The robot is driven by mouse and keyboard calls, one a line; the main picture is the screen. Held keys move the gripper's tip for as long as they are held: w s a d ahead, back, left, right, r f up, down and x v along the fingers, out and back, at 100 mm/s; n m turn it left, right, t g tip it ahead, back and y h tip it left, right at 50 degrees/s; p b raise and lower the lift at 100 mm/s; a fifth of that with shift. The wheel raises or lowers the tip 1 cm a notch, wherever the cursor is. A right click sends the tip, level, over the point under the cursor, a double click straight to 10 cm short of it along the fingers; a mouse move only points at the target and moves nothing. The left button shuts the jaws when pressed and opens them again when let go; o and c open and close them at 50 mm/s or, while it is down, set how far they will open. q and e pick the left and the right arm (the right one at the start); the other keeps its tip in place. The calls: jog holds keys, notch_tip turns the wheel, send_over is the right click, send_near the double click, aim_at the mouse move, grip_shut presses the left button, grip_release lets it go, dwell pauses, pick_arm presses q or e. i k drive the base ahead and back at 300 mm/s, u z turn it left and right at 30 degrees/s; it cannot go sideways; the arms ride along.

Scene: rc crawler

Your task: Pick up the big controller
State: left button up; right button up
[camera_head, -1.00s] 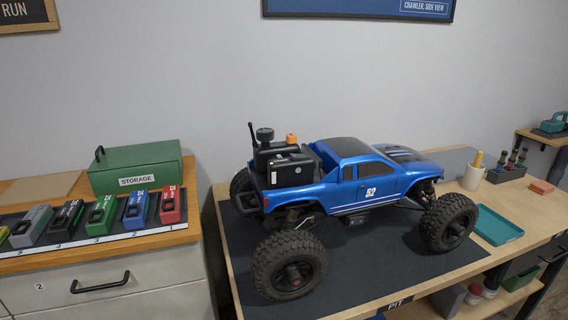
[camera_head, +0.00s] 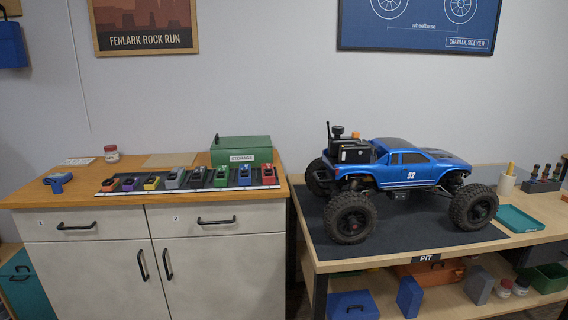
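A black boxy device (camera_head: 354,152) with an antenna, a dark round knob and an orange part sits in the rear bed of the blue crawler truck (camera_head: 412,167); it looks like a controller. The truck stands on a dark mat (camera_head: 398,236) on the pit bench at right. Several small coloured devices with dark recesses, such as a red one (camera_head: 267,174) and a green one (camera_head: 221,177), stand in a row on a dark strip on the wooden cabinet. A blue object (camera_head: 58,182) of unclear kind lies at that cabinet's left. Neither of my grippers is in view.
A green storage box (camera_head: 241,150) stands behind the row. A teal tray (camera_head: 518,219) and a cup (camera_head: 505,184) are on the bench's right. A gap separates cabinet and bench.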

aim_at(343, 147)
jog(key=u, duration=0.7)
jog(key=i, duration=0.85)
jog(key=z, duration=0.7)
